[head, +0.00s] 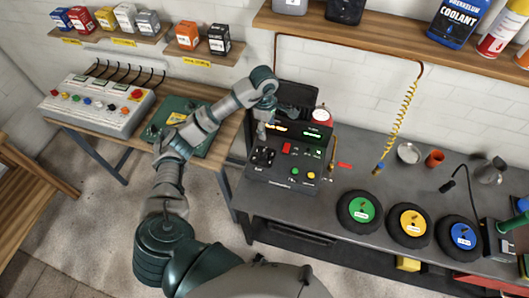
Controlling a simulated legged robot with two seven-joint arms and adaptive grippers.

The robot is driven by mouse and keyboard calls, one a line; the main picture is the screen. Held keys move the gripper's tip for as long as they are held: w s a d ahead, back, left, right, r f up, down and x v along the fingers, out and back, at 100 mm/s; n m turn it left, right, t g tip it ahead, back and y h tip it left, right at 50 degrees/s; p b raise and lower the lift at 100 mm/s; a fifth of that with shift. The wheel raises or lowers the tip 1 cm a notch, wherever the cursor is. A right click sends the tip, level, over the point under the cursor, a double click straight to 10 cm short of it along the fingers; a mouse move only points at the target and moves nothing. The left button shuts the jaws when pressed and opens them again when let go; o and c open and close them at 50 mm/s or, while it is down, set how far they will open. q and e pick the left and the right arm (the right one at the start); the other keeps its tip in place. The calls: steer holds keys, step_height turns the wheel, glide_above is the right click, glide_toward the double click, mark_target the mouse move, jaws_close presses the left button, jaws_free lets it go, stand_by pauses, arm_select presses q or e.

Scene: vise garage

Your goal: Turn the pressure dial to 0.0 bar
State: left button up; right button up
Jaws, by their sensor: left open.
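A black control unit (285,165) stands on the left part of the grey workbench. It has an orange-lit display (276,128), a green-lit display (314,134), a red switch (287,148) and green and yellow buttons. A black control (263,157) sits at its left front; I cannot tell for sure whether this is the pressure dial. A round red and white part (322,116) shows at its back right. My left gripper (262,132) is open and points down at the unit's upper left, close to the orange display; contact cannot be made out. My right gripper is out of view.
Green (359,209), yellow (408,224) and blue (458,236) wheels lie along the bench front. A coiled yellow hose (404,112) hangs behind them. A wooden shelf (400,42) overhangs the back. A grey button console (97,103) stands on the left table.

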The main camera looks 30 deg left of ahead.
arm_select(q)
steer(key=a+f, duration=0.1)
steer(key=a, duration=0.1)
glide_above(263, 152)
step_height(263, 152, down, 6)
steer(key=r, duration=0.1)
step_height(263, 152, down, 10)
steer(key=shift+d, duration=0.15)
steer(key=shift+a+f, duration=0.25)
steer(key=shift+f, duration=0.35)
steer(key=c, duration=0.3)
steer(key=shift+d, duration=0.15)
steer(key=c, duration=0.9)
steer(key=shift+o, duration=0.2)
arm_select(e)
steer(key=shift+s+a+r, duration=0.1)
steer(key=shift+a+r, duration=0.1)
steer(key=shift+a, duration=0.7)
